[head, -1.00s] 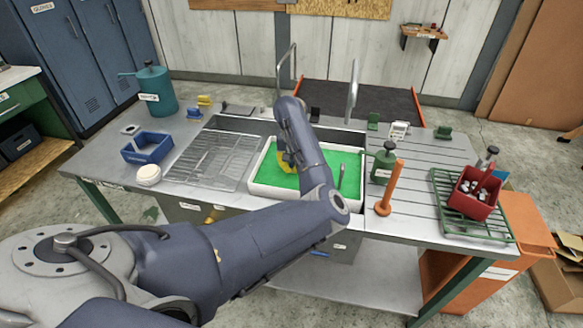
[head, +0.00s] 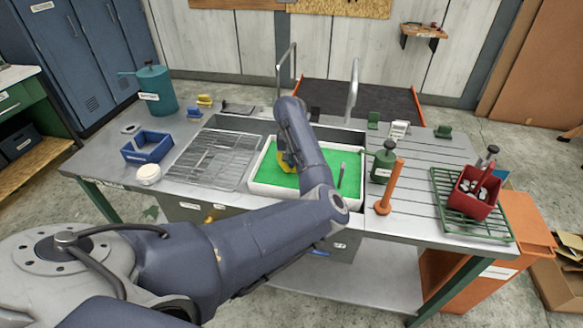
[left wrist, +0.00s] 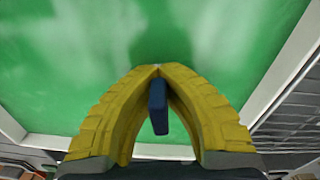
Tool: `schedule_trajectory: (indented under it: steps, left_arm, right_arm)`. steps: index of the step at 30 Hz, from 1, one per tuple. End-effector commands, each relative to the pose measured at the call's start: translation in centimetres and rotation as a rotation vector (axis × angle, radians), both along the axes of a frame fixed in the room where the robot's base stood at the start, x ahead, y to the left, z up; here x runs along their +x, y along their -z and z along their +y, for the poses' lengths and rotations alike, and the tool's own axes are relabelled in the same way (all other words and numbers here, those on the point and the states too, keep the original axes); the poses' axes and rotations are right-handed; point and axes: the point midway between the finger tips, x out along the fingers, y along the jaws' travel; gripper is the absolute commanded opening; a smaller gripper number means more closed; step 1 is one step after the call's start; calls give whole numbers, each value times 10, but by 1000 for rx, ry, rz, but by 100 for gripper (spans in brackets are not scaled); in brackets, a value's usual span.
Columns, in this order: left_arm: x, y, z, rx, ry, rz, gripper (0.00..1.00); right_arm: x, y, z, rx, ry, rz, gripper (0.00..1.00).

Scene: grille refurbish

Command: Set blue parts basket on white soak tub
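A blue open basket (head: 147,147) sits at the left end of the steel bench. The white soak tub (head: 256,186), with a bright green inside, is set at the bench's middle. My left gripper (head: 285,163) points down over the tub, partly hidden by my arm. In the left wrist view its yellow fingers (left wrist: 158,72) meet at the tips, with a narrow dark blue piece (left wrist: 158,106) between them. What that piece belongs to cannot be told. The green surface fills the view beyond. My right gripper is not in view.
A wire rack (head: 212,160) lies left of the tub. To the right stand a green can (head: 384,163), an orange upright tool (head: 391,188) and a red basket (head: 474,197) of parts on a green rack (head: 447,208). A grey stick (head: 341,176) is at the tub's right side.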

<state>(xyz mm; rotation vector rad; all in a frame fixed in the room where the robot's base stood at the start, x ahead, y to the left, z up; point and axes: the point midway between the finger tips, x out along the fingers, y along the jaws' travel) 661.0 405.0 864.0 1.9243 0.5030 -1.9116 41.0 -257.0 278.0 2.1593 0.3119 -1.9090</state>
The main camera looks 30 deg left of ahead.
Motion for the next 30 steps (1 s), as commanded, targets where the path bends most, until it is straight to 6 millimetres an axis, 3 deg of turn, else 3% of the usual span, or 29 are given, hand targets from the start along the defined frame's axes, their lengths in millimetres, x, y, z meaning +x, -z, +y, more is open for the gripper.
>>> schedule_trajectory:
  steps: [5, 13, 18, 25, 30]
  left_arm:
    - [0, 1, 0, 1, 0, -1, 0]
    - [0, 1, 0, 0, 0, 0, 29]
    - [0, 1, 0, 0, 0, 0, 31]
    - [0, 2, 0, -1, 0, 1, 60]
    - [0, 2, 0, 0, 0, 0, 61]
  right_arm:
    - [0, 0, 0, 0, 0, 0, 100]
    - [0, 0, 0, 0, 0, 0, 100]
    - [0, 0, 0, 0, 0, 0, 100]
    - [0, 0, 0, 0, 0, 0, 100]
    - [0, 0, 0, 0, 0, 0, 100]
